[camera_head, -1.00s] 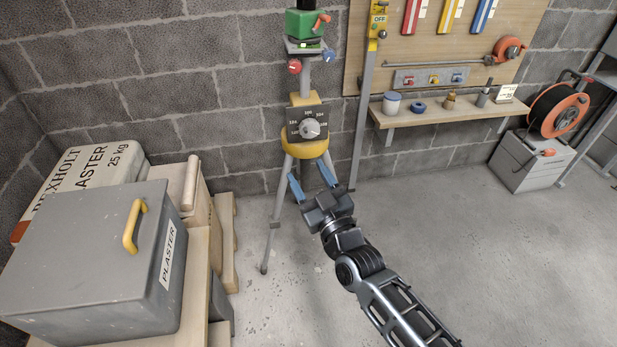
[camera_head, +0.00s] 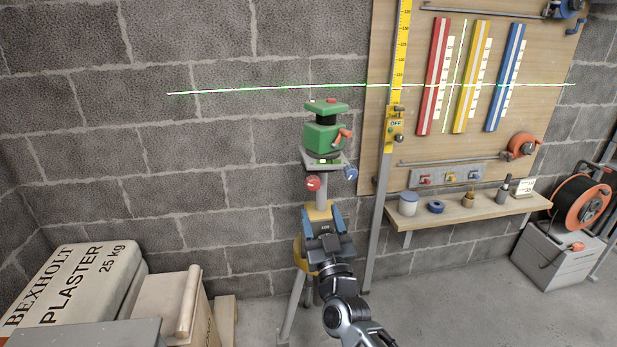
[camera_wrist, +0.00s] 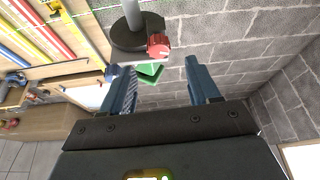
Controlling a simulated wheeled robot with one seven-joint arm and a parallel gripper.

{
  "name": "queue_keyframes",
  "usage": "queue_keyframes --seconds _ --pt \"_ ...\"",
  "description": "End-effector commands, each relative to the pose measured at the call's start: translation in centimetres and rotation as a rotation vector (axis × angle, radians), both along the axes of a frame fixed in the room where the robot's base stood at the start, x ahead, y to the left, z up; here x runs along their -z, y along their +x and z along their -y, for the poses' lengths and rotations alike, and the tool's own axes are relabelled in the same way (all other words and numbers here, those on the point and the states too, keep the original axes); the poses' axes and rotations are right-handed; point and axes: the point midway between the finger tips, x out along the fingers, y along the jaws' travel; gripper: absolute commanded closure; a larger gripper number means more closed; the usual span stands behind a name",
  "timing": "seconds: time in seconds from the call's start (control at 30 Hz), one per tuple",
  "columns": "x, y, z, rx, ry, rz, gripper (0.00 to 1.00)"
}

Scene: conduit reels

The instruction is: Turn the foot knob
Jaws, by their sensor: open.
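The green laser level (camera_head: 325,128) stands on a grey plate (camera_head: 328,160) on top of a tripod with a yellow head (camera_head: 318,212). A red knob (camera_head: 313,183) and a blue knob (camera_head: 350,173) sit under the plate at left and right. The pictures do not mark which is the foot knob. My gripper (camera_head: 322,214) is open and empty, its blue fingers pointing up below the knobs and in front of the tripod head. In the wrist view, upside down, the red knob (camera_wrist: 158,45) and green body (camera_wrist: 150,73) show beyond the fingers (camera_wrist: 157,74). The gripper hides the tripod dial.
A green laser line (camera_head: 240,89) crosses the wall, slightly tilted. A yellow-topped staff with an "OFF" receiver (camera_head: 393,125) stands close right of the tripod. A shelf (camera_head: 470,212) with small items is further right. A plaster bag (camera_head: 75,285) and wooden box (camera_head: 165,305) stand left.

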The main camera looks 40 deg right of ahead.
Motion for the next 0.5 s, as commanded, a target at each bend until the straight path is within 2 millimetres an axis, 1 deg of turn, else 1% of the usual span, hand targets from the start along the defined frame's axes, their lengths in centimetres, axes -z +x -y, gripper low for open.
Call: queue_keyframes --seconds 0.17,0.5 --pt "-0.6 0.9 0.7 0.011 0.003 0.009 0.39" --pt "-2.5 4.7 3.2 0.011 0.003 0.009 0.39"
